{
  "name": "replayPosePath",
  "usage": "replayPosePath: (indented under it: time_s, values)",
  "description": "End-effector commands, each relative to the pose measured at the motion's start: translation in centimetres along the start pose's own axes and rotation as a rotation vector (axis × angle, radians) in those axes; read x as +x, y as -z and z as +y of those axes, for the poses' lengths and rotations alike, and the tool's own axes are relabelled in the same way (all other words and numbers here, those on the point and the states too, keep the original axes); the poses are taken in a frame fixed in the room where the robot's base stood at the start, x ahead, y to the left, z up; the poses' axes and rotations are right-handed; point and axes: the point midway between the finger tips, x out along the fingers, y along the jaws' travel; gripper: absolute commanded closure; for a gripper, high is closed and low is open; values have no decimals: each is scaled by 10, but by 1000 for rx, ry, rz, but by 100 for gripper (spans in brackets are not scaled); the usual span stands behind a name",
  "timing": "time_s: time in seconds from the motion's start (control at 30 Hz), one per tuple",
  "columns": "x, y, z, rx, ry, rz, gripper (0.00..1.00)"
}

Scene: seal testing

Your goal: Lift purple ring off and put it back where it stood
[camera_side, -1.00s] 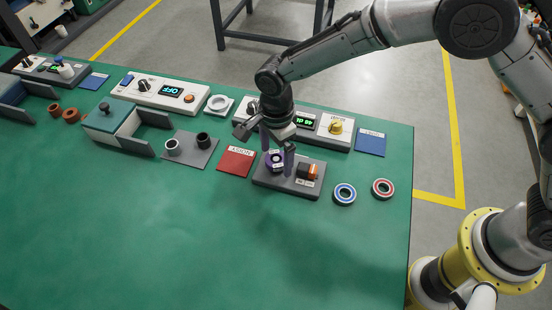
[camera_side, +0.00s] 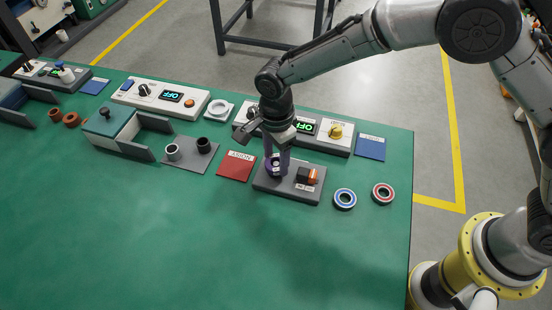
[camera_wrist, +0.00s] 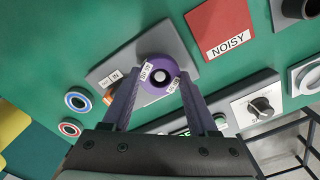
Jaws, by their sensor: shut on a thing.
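The purple ring (camera_wrist: 157,58) has small white labels and sits around a pale post on the grey block. In the side view the purple ring (camera_side: 268,164) is partly hidden by my fingers. My gripper (camera_side: 277,167) points down over the left part of the grey block (camera_side: 265,186). In the wrist view the fingers of my gripper (camera_wrist: 160,78) press the ring from both sides. The ring appears to be still down at the block. A black and orange switch (camera_side: 308,176) is on the same block, right of the ring.
A red NOISY card (camera_side: 235,166) lies to the left. Blue-rimmed (camera_side: 344,198) and red-rimmed (camera_side: 383,193) bearings lie to the right. Behind stands a panel with a yellow knob (camera_side: 335,131) and an OFF display (camera_side: 304,127). The front of the green table is clear.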

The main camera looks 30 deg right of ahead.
Motion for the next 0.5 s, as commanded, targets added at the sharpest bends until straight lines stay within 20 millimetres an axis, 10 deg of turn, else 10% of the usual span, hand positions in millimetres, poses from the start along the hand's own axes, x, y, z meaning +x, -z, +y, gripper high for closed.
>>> replayPosePath:
  time_s: [0.2, 0.5]
  values:
    - [-30, -1, -1, 0, 6, -4, 100]
    - [-93, 24, 47, 0, 7, -4, 100]
